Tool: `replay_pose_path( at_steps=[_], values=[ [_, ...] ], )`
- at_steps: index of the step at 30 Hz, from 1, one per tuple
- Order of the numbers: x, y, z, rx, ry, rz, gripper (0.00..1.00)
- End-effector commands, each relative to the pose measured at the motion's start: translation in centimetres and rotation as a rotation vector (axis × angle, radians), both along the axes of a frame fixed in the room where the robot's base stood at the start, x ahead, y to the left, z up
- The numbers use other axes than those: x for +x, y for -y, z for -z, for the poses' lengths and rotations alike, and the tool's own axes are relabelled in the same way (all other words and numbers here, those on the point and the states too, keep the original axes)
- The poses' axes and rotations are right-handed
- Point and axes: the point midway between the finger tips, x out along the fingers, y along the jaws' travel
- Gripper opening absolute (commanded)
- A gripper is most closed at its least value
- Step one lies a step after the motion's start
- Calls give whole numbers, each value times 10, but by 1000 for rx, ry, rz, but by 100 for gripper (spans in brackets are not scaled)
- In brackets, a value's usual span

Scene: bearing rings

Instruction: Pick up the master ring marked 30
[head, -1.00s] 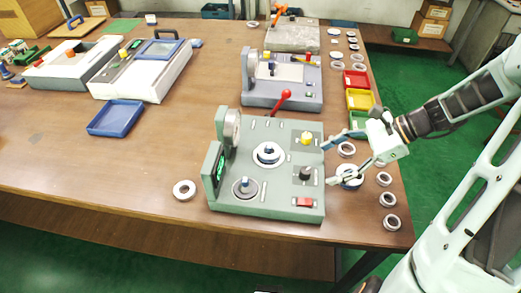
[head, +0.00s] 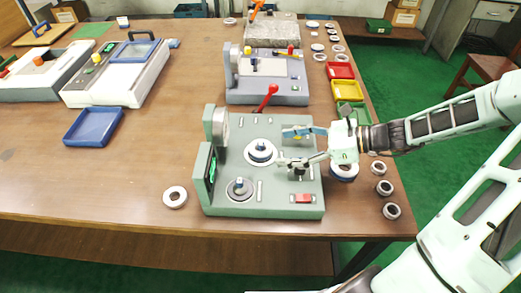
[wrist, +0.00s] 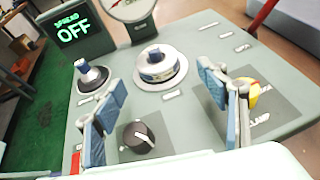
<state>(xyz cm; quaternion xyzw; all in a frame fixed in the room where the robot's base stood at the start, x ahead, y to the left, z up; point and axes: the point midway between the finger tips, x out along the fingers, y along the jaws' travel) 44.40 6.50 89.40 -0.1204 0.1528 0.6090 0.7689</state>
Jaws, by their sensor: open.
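A white ring with a printed, dark-blue-marked band (head: 261,155) sits around the central post of the green gauge machine (head: 235,203). It also shows in the wrist view (wrist: 158,72), between and beyond my fingertips; its number is not legible. My gripper (head: 285,147) is open and empty over the right part of the machine, its blue-padded fingers pointing at this ring without touching it. In the wrist view the fingers (wrist: 160,78) stand wide apart. Another white-and-blue ring (head: 344,173) lies right of the machine, partly hidden by my arm.
The machine has a black knob (wrist: 137,136), a yellow knob (wrist: 247,92), a smaller post (wrist: 91,75), a display reading OFF (wrist: 73,31) and a red lever (head: 266,98). A loose ring (head: 175,197) lies left; several rings line the right edge. A blue tray (head: 93,127) stands left.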

Motion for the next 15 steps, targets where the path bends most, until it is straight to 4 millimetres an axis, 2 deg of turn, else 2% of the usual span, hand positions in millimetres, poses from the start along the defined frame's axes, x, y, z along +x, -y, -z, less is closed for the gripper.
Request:
replay_pose_path(
  at_steps=[9,15],
  values=[
    [5,-40,12,1,0,-3,67],
    [8,-51,16,0,1,-1,67]
  ],
)
